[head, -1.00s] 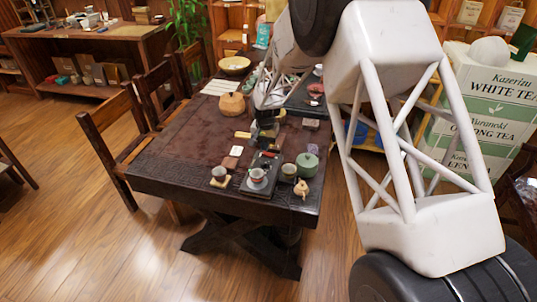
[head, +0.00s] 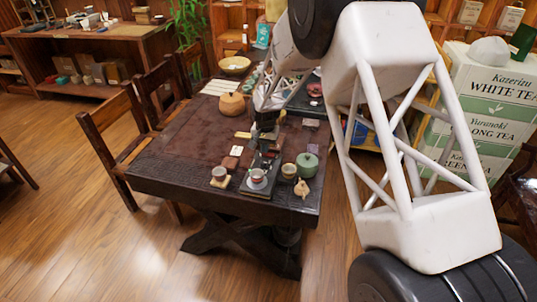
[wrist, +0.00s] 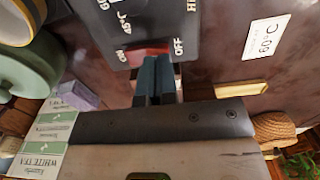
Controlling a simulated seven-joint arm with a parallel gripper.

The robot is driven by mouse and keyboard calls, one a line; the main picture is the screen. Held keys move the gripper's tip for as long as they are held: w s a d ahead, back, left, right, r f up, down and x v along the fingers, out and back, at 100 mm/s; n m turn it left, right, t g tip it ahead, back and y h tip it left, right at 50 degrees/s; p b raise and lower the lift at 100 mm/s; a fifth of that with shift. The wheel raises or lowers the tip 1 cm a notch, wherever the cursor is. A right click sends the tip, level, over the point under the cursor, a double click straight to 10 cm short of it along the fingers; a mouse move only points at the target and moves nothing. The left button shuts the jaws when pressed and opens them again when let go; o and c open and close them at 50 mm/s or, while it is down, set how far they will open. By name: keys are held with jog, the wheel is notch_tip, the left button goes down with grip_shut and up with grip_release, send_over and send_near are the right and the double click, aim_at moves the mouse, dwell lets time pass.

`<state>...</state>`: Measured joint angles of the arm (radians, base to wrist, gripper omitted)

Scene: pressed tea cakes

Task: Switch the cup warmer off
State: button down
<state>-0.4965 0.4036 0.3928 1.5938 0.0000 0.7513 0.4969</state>
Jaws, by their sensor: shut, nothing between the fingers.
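The cup warmer (head: 258,190) is a dark slab near the front edge of the table, with a cup (head: 257,178) on its near end. In the wrist view its dark panel (wrist: 185,18) carries printed ON and OFF marks and temperature marks. A red switch (wrist: 140,50) sits between ON and OFF. Which way it is tipped I cannot tell. My gripper (wrist: 156,60) is shut and empty. Its blue-grey fingertips overlap the switch's lower edge towards OFF; contact is unclear. In the head view my gripper (head: 262,147) is over the warmer's far end.
A green lidded pot (head: 307,164) and a small cup (head: 289,171) stand right of the warmer. Another cup (head: 219,175) stands to its left, with brown tea cakes (head: 230,162) behind it. A 60 °C card (wrist: 265,37) lies beside the panel.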

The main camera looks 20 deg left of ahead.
jog(key=shift+f, duration=0.5)
dwell(0.5)
jog(key=shift+r, duration=3.5)
jog(key=shift+d+r, duration=0.1)
